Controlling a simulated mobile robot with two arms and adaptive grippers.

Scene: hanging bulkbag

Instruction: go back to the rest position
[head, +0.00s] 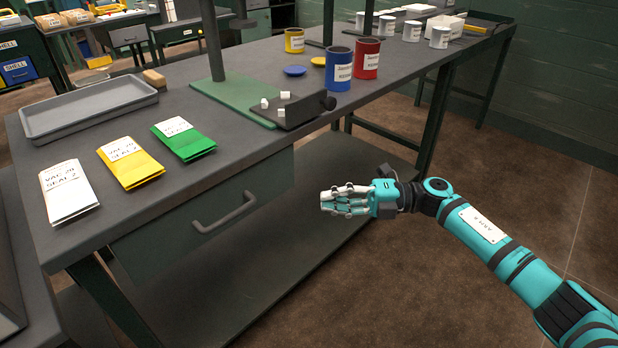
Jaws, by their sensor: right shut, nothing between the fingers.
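My right gripper (346,200) is at the end of the teal arm that comes in from the right. Its fingers are shut with nothing between them. It hangs in front of the workbench, in the air over the lower shelf, to the right of the drawer handle (224,212), and appears apart from the bench. My left gripper is not in the picture.
The workbench (222,160) holds a grey tray (60,118), white (68,190), yellow (131,163) and green (184,139) packets, a green-based stand (225,98), and blue (339,70) and red (367,58) cans. Open floor (520,170) lies to the right.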

